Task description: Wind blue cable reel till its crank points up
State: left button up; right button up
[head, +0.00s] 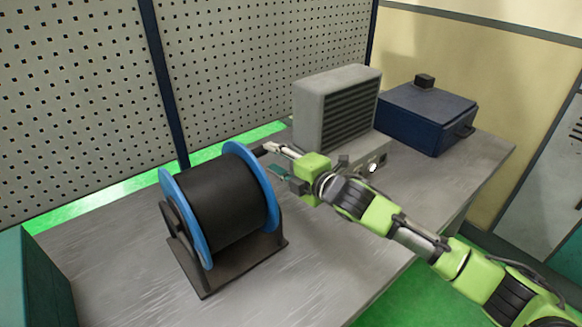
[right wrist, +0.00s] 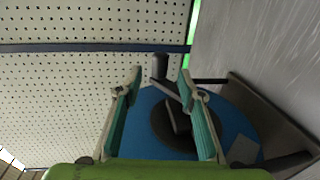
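The blue cable reel (head: 262,185), wound with black cable, sits on a dark stand (head: 245,265) on the grey table. My right gripper (head: 272,160) is at the reel's right side, its fingers toward the reel. In the right wrist view the blue flange (right wrist: 235,130) is behind the two teal-padded fingers. The dark crank (right wrist: 178,98) runs from the hub to a round handle (right wrist: 160,68), which shows between the fingertips with gaps on both sides. The fingers (right wrist: 161,78) are open. The crank is mostly hidden in the head view. My left gripper is not in view.
A grey vented machine (head: 340,100) stands behind my right gripper, close to the forearm. A dark blue box (head: 425,115) is at the table's far right. A perforated panel (head: 80,90) stands behind the table. The table (head: 330,265) is clear in front.

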jog(key=v, duration=0.7)
jog(key=shift+s+d, duration=0.2)
jog(key=shift+s, duration=0.05)
